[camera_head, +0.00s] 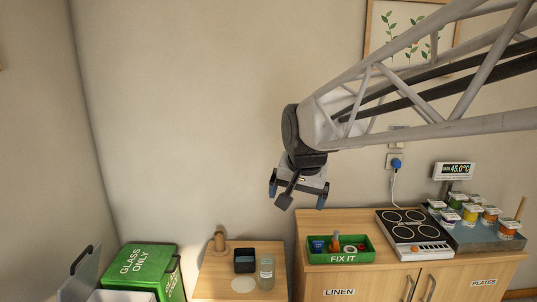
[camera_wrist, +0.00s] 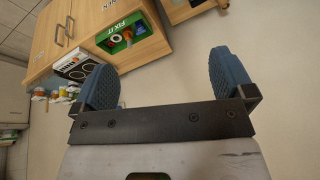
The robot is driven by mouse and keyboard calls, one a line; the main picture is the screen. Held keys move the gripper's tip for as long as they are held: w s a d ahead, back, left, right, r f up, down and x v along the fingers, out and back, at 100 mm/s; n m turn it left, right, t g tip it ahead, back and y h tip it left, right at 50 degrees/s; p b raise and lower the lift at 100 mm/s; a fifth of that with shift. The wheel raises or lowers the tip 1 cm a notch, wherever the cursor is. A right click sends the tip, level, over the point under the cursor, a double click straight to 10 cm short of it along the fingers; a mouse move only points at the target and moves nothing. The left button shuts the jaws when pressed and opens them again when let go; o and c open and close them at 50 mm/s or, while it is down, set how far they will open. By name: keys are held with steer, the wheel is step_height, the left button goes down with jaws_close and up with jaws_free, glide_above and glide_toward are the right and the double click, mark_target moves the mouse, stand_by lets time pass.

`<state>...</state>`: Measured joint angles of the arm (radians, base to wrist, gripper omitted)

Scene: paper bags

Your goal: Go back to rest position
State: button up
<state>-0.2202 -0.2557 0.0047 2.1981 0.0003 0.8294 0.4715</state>
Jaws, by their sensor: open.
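My gripper (camera_head: 297,190) hangs in the air in front of the wall, above the gap between the small wooden table and the cabinet. Its two blue-padded fingers are spread wide apart, and nothing is between them. In the wrist view my gripper (camera_wrist: 165,85) also shows open and empty, with bare wall behind the fingers. It touches nothing.
The cabinet (camera_head: 340,283) holds a green FIX IT tray (camera_head: 343,259), a hob (camera_head: 407,233) and several small pots. The small table (camera_head: 212,285) carries a dark box (camera_head: 244,261) and a glass jar (camera_head: 266,274). A green GLASS ONLY bin (camera_head: 143,268) stands left. The air around my gripper is free.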

steer(key=s+d+n+t, duration=0.1)
steer(key=s+d, duration=0.3)
steer(key=s, duration=0.4)
steer(key=s+d+n+h, duration=0.1)
steer(key=s+d, duration=0.3)
steer(key=s, duration=0.4)
steer(key=s+d+n+t, duration=0.1)
steer(key=s+d, duration=0.3)
steer(key=s, duration=0.4)
step_height(320, 180, down, 10)
steer(key=g, duration=0.3)
steer(key=shift+w, duration=0.45)
steer(key=shift+d, duration=0.1)
steer(key=shift+c, duration=0.3)
stand_by(0.8)
